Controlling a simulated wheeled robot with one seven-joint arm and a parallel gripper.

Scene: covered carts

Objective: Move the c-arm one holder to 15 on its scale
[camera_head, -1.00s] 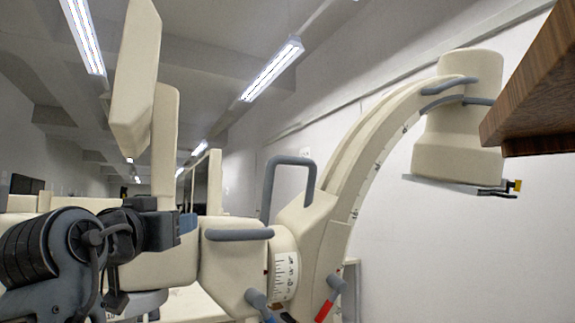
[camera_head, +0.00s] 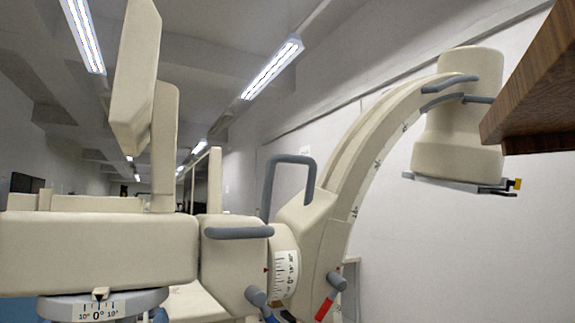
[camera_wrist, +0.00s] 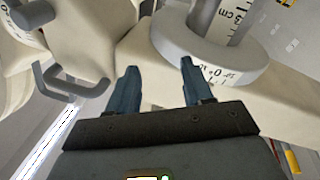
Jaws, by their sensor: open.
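The c-arm (camera_head: 365,140) is a cream curved arm with a cylindrical head at its upper right. Its holder (camera_head: 315,225) grips the lower part of the arc. Beside it, a white drum scale (camera_head: 286,274) shows 0 and 10 marks, with a red pointer at its left edge; the exact reading is too small to tell. My gripper (camera_wrist: 158,78) is open and empty in the wrist view, above a cream surface. Its right finger is near a grey collar (camera_wrist: 180,40) with a degree scale. My gripper is outside the head view.
A grey loop handle (camera_head: 290,160) rises above the holder. A cream body block (camera_head: 95,250) fills the left, above another degree scale (camera_head: 98,311). A wooden edge (camera_head: 540,90) juts in at upper right.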

